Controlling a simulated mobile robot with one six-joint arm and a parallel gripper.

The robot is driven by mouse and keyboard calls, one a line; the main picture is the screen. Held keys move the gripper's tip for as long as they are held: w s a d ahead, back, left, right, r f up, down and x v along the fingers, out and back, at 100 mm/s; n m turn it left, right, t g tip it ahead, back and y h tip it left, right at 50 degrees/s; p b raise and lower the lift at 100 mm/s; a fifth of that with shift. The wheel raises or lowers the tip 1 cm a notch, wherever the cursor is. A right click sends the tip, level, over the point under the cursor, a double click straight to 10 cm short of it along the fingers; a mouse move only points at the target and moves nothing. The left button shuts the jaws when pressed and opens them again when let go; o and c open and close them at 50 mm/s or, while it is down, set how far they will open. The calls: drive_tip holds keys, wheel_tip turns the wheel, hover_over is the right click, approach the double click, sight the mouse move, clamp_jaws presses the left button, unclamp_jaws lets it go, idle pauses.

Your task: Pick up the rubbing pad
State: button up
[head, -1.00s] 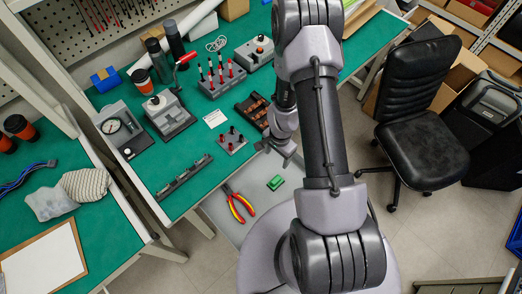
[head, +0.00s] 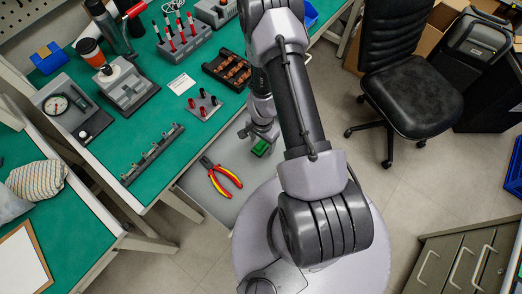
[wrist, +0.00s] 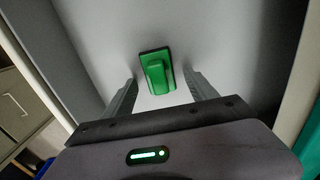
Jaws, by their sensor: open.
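The rubbing pad is a small green block with a raised grip on a dark base. In the wrist view the pad (wrist: 157,72) lies on a light grey surface, just ahead of my gripper and centred between its fingers. In the head view the pad (head: 260,148) is partly hidden by my gripper (head: 262,132), which is close above it. In the wrist view my gripper (wrist: 160,92) is open and empty, with one finger on each side of the line to the pad and neither seen touching it.
Red-and-yellow pliers (head: 222,178) lie on the same grey surface (head: 207,200), left of the pad. The green workbench (head: 160,130) stands behind, with a rail of clips (head: 152,153) and a tray of copper parts (head: 230,69). An office chair (head: 410,95) stands at the right.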

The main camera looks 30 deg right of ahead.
drive_tip(key=shift+f, duration=0.25)
drive_tip(key=c, duration=1.4)
